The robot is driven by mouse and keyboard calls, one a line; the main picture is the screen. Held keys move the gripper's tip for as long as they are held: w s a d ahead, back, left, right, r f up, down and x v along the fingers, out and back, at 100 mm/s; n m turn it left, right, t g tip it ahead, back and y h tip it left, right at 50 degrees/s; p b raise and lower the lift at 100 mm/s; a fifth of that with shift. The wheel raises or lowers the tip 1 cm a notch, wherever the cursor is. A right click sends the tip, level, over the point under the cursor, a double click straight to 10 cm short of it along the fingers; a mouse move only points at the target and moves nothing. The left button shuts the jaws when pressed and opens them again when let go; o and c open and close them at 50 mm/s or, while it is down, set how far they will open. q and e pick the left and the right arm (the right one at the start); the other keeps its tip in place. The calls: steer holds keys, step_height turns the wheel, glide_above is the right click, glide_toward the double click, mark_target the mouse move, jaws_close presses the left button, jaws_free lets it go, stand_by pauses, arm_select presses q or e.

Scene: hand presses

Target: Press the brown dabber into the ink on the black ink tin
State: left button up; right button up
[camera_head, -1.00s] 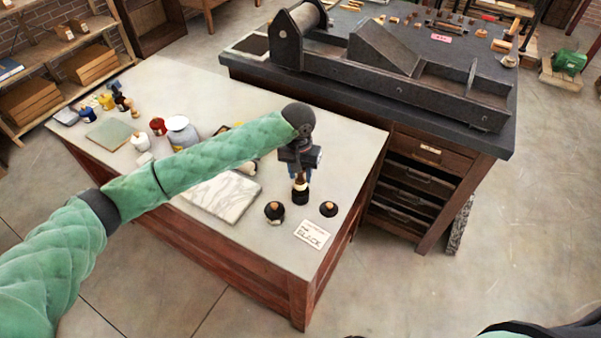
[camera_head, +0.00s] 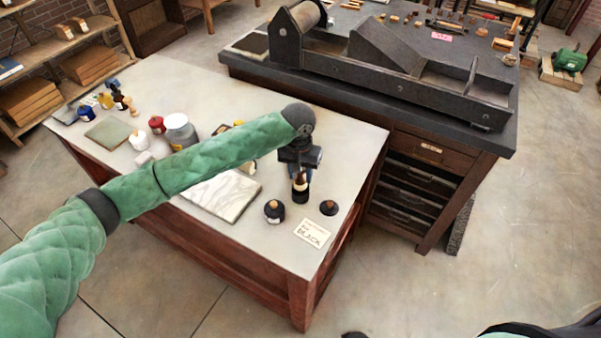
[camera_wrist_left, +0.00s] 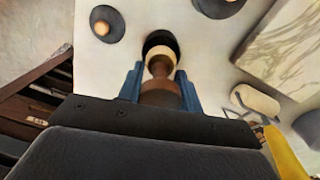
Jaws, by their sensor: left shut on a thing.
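My left gripper (camera_head: 300,165) points down over the front right part of the pale table. In the left wrist view its blue fingers (camera_wrist_left: 160,88) are shut on the brown dabber (camera_wrist_left: 160,68), which has a turned wooden handle and a pale lower end. The dabber (camera_head: 300,180) is upright in the head view. The black ink tin (camera_head: 301,196) is directly below it; the tin's dark rim also shows past the dabber in the wrist view (camera_wrist_left: 160,36). The dabber hides most of the tin's inside, so I cannot tell whether it touches the ink. My right gripper is out of view.
A black jar with a cork knob (camera_head: 274,211) and a black lid with a knob (camera_head: 328,208) stand close by. A card reading BLACK (camera_head: 312,233) lies in front. A marble slab (camera_head: 226,197) is to the left. A dark press bench (camera_head: 400,90) stands behind.

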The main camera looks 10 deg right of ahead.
arm_select(q)
steer(key=shift+f, duration=0.65)
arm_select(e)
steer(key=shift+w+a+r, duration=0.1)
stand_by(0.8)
arm_select(q)
steer(key=shift+s+f+p, duration=0.1)
steer(key=shift+f+p, duration=0.1)
steer(key=shift+p, duration=0.4)
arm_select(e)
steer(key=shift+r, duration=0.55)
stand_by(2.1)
